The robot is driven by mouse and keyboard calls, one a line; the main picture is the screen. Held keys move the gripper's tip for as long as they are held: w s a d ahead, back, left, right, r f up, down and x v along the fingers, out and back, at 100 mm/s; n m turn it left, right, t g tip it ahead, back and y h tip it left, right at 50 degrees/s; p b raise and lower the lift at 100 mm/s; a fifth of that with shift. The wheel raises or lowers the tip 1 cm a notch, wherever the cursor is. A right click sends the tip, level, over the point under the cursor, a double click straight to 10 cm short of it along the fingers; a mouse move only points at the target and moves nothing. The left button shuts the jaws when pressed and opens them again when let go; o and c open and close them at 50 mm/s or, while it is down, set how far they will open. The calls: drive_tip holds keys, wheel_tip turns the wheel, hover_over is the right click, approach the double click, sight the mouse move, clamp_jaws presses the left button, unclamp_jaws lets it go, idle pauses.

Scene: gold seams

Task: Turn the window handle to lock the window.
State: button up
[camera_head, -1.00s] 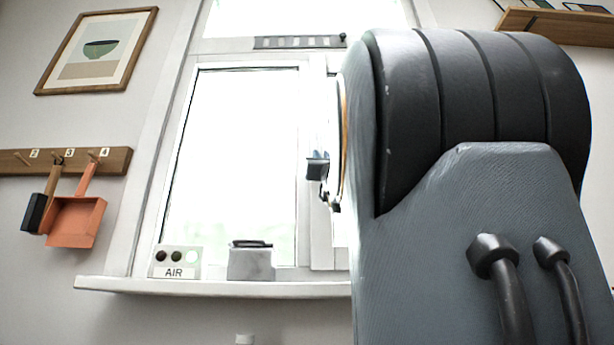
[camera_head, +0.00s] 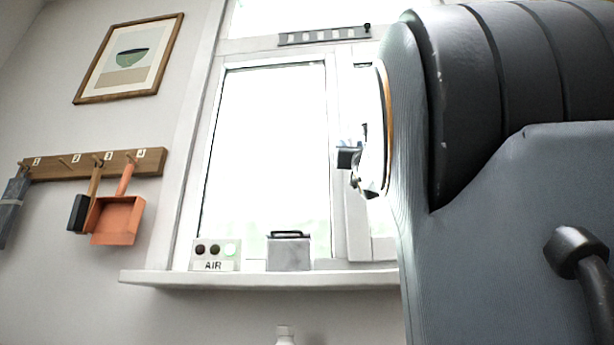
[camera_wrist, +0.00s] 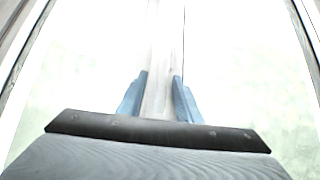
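The window (camera_head: 268,150) has a white frame and bright, washed-out panes. It fills the middle of the head view, partly covered by my arm on the right. I cannot make out the window handle in either view. My gripper (camera_head: 350,157) shows as a small dark end in front of the frame's middle upright. In the wrist view my gripper (camera_wrist: 160,77) has its two blue fingers apart. The pale upright of the window frame (camera_wrist: 166,40) shows between and beyond them. I see nothing held between the fingers.
A sill (camera_head: 250,280) runs below the window, with a small AIR box (camera_head: 214,256) and a grey box (camera_head: 289,254) on it. On the left wall are a framed picture (camera_head: 128,60) and a hook rail (camera_head: 60,167) holding an orange dustpan (camera_head: 117,220).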

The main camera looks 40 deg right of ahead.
drive_tip(key=b+v, duration=0.5)
drive_tip(key=v, duration=0.2)
drive_tip(key=shift+s+f, duration=0.2)
drive_tip(key=shift+f, duration=0.1)
drive_tip(key=shift+a, duration=0.1)
idle(0.8)
